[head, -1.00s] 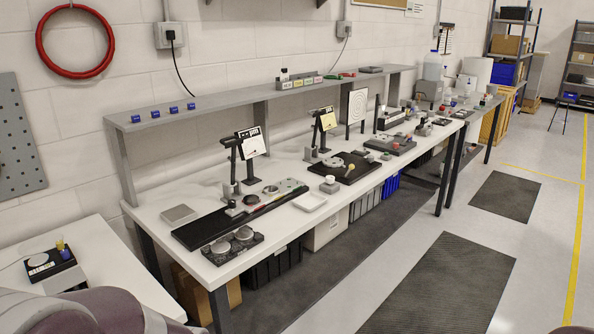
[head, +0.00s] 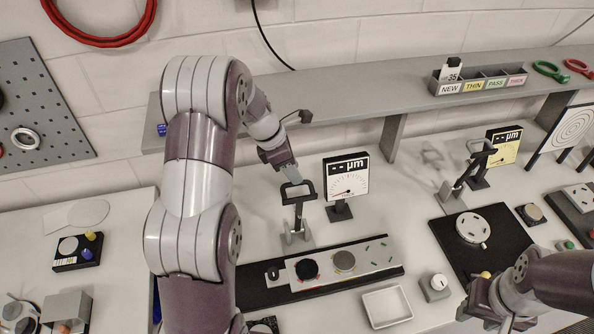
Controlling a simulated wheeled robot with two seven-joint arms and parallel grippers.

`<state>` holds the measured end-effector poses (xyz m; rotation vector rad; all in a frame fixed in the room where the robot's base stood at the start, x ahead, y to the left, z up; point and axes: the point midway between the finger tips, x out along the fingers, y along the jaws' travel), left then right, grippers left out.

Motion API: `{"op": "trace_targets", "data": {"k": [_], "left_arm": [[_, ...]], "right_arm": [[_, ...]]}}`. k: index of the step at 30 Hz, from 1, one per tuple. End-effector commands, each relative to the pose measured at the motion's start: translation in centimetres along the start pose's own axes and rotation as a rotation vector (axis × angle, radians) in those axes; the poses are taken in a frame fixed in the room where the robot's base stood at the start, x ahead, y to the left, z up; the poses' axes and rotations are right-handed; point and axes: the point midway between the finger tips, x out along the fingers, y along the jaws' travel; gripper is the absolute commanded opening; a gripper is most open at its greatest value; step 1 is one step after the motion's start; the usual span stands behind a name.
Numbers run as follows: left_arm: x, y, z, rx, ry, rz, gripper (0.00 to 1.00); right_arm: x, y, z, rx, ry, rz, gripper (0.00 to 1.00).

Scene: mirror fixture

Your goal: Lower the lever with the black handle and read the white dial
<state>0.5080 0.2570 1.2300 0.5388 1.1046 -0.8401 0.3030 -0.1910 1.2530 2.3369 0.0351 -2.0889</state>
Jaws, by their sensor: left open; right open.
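The lever with the black handle (head: 298,193) stands on a light base on the bench, its arm raised. The white dial (head: 347,184) is just right of it on a black stand. Its display shows two dashes and "µm", and its scale has a red needle. My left gripper (head: 291,177) is open, pointing down at the handle from behind; I cannot tell whether it touches it. My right gripper (head: 474,306) is at the lower right, over the bench's front, away from this lever; its fingers are hard to make out.
A second lever (head: 462,175) and a yellow dial (head: 503,147) stand to the right. A black plate (head: 390,272) with discs lies in front of the first lever. A white tray (head: 387,306) and a white knob box (head: 435,287) are nearer. A grey shelf (head: 350,92) runs behind.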

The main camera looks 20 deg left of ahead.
Motion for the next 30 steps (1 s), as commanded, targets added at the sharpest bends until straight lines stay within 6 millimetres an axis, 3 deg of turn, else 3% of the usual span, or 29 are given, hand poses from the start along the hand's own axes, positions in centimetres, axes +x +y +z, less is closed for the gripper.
{"op": "trace_targets", "data": {"k": [6,15,19,30], "left_arm": [[2.9,-0.1,0.0,0.0,0.001,-0.002,0.4],[3.4,0.0,0.0,0.001,0.001,0.001,0.4],[3.4,0.0,-0.1,0.001,0.002,0.001,0.0],[3.4,0.1,-0.4,0.005,0.003,0.011,0.0]], "right_arm": [[-1.1,0.0,-0.1,0.0,0.0,0.0,0.43],[-1.1,0.0,-0.1,0.0,0.0,0.0,0.43],[-1.1,0.0,-0.1,0.0,0.0,0.0,0.43],[-0.7,0.0,-0.1,0.0,0.0,0.0,0.43]]}}
